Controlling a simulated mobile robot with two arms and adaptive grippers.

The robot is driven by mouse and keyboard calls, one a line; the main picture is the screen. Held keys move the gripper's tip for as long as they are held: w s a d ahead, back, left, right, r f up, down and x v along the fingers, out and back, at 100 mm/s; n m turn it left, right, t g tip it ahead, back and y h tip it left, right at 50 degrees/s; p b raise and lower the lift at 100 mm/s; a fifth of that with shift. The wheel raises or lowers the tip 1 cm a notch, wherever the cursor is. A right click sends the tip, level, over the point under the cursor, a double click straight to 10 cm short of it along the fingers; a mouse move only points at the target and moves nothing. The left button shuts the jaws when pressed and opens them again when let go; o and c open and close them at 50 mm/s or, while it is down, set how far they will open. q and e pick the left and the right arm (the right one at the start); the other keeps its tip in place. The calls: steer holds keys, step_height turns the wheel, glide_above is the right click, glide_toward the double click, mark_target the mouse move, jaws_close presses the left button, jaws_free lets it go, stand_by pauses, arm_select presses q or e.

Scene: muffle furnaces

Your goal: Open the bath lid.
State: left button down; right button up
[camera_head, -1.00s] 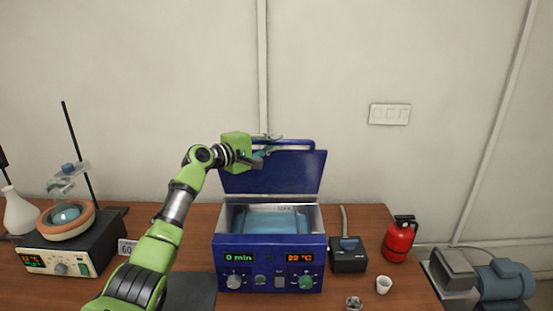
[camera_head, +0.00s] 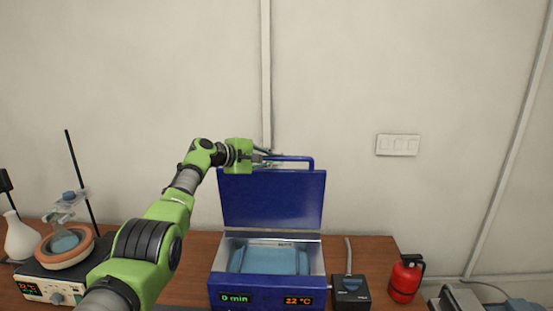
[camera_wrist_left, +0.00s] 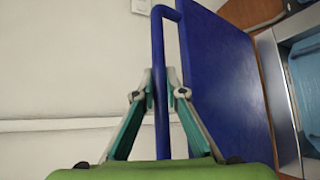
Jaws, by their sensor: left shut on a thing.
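The blue bath (camera_head: 217,284) stands on the table with its lid (camera_head: 272,203) raised upright at the back. Its open basin with pale blue contents shows in the head view. My left gripper (camera_head: 265,159) is at the top left of the lid, shut on the blue bar handle (camera_head: 300,159). In the left wrist view the fingers (camera_wrist_left: 161,95) close on the handle bar (camera_wrist_left: 159,50) from both sides, and the lid (camera_wrist_left: 225,80) is just to the right. My right gripper is out of view.
A heating device with an orange-rimmed bowl (camera_head: 66,259) and a white flask (camera_head: 20,238) stand at the left. A small black box (camera_head: 350,290) and a red extinguisher (camera_head: 406,280) are to the right of the bath. The wall is close behind.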

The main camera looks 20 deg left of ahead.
arm_select(q)
steer(key=shift+w+r, duration=0.15)
stand_by(0.3)
steer(key=c, duration=2)
jaws_free()
steer(key=shift+d, duration=0.15)
steer(key=shift+c, duration=0.2)
